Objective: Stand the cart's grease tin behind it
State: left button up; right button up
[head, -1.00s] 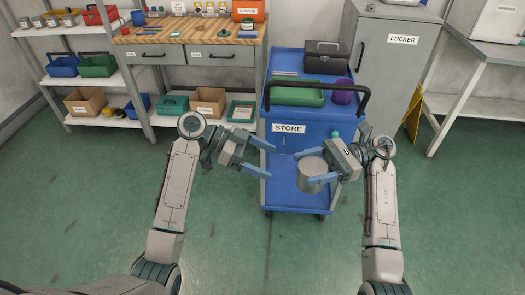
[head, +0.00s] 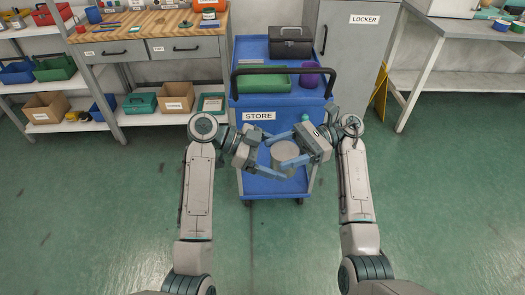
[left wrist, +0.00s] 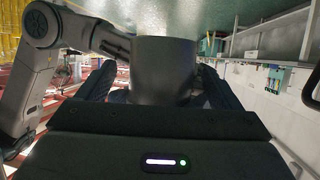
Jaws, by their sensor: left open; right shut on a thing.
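The grey cylindrical grease tin (head: 284,157) is in my right gripper (head: 284,154), which is shut on it in front of the cart. My left gripper (head: 272,172) is open, with its fingers close to the tin from the left. In the left wrist view the tin (left wrist: 163,68) stands large between the left fingers; I cannot tell whether they touch it. The blue cart (head: 290,103), labelled STORE, stands beyond the grippers, its handle facing me. The arms and tin cover part of its lower shelf. The floor behind the cart is hidden.
A green tray (head: 265,83), a purple cup (head: 311,74) and a black toolbox (head: 291,42) are on the cart's top. A wooden workbench (head: 140,33) is at left, a grey locker (head: 350,45) at back right. Green floor is clear on both sides.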

pick_arm(q)
jog(key=shift+d+f, duration=0.1)
jog(key=shift+d, duration=0.2)
jog(key=c, duration=1.2)
pick_arm(e)
jog(key=o, duration=1.2)
pick_arm(q)
jog(key=shift+d+r, duration=0.1)
jog(key=shift+r, duration=0.1)
pick_arm(e)
jog(key=shift+f, duration=0.1)
